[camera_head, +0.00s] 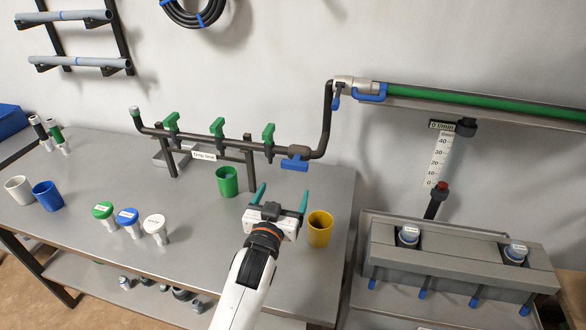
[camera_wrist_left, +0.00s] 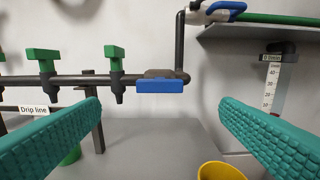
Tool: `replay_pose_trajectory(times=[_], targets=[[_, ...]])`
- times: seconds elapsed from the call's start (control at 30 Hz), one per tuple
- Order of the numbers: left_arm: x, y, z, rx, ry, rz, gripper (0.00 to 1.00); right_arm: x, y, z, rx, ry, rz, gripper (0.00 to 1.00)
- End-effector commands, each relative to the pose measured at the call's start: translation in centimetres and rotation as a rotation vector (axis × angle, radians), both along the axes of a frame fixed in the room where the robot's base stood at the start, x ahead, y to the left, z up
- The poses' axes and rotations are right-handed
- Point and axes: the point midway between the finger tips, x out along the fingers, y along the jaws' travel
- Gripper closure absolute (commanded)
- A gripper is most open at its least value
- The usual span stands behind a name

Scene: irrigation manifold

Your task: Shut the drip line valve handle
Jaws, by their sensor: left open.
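The dark manifold pipe (camera_head: 205,136) runs level on two posts and carries a white "Drip line" label (camera_head: 203,155), also in the left wrist view (camera_wrist_left: 33,110). A blue valve handle (camera_head: 294,165) sits at its right end, before the upward bend. In the left wrist view this blue handle (camera_wrist_left: 160,86) shows a broad face just below the pipe. Green tap handles (camera_head: 172,122) (camera_head: 218,126) (camera_head: 268,134) stand up along the pipe. My left gripper (camera_head: 282,195) is open and empty, in front of and apart from the blue handle. My right gripper is not in view.
A green cup (camera_head: 227,181) stands below the manifold and a yellow cup (camera_head: 319,229) just right of my left gripper. Another valve with a blue lever (camera_head: 370,93) is at the upper green pipe. A grey box (camera_head: 460,262) stands right.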

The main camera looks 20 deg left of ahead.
Motion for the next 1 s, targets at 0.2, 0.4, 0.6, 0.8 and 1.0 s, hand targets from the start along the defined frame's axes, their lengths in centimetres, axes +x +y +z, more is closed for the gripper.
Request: replay_pose_trajectory(times=[0.2, 0.4, 0.6, 0.8, 1.0], targets=[[4.5, 0.6, 0.3, 0.001, -0.001, 0.001, 0.15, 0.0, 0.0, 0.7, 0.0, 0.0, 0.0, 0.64], [8.0, 0.9, 0.1, -0.001, 0.002, 0.0, 0.15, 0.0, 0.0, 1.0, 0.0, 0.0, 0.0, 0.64], [9.9, 1.1, 0.1, 0.001, 0.001, 0.0, 0.15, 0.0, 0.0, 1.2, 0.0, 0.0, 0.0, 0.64], [10.2, 1.2, 0.0, 0.0, 0.002, 0.0, 0.15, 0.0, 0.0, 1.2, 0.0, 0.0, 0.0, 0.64], [10.2, 1.2, 0.0, 0.0, 0.003, 0.0, 0.24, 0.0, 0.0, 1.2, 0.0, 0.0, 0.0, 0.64]])
